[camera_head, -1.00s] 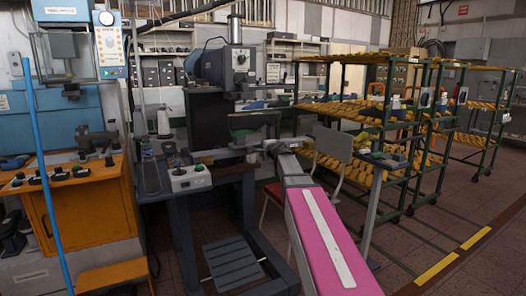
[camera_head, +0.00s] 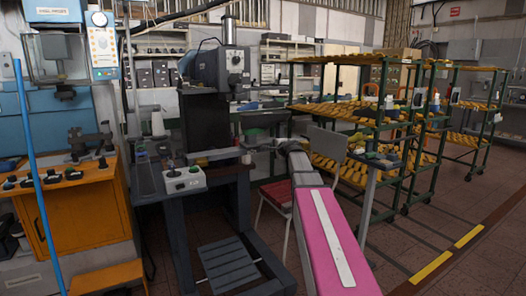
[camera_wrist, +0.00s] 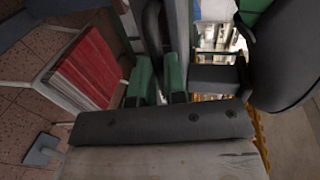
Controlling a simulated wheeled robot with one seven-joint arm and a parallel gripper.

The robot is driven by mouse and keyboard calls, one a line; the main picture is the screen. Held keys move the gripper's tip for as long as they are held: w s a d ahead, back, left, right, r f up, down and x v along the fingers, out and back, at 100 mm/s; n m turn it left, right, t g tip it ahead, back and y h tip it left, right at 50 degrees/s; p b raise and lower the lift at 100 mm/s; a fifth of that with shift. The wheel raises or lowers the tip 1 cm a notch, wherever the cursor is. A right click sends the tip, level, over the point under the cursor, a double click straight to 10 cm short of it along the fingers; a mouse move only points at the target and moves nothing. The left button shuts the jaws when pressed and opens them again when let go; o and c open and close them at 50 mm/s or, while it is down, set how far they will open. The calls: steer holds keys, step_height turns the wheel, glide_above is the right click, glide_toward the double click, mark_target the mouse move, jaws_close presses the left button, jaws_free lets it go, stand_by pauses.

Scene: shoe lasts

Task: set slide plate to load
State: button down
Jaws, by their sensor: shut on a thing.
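The slide plate (camera_head: 215,155) is a light grey, flat piece at the front of the dark press in the head view. It lies about level, just above the control box. My gripper (camera_head: 252,146) is at its right end, at the tip of my grey arm, and small in this view. In the wrist view my gripper (camera_wrist: 158,84) shows two green-padded fingers close together, with a narrow dark part between them. They appear shut on the slide plate's end. The exact contact is hidden.
The control box (camera_head: 184,180) sits close below the plate. A red-seated chair (camera_head: 277,191) stands under my arm, and shows in the wrist view (camera_wrist: 87,70). Green racks (camera_head: 385,130) with yellow lasts stand to the right. An orange cabinet (camera_head: 90,215) is at left.

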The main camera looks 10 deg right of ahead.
steer(key=w+d, duration=0.4)
steer(key=d, duration=0.9)
steer(key=shift+w+d, duration=0.15)
steer(key=shift+d, duration=0.1)
steer(key=c, duration=1.2)
jaws_free()
steer(key=shift+o, duration=0.2)
steer(key=v, duration=1.1)
steer(key=shift+f, duration=0.1)
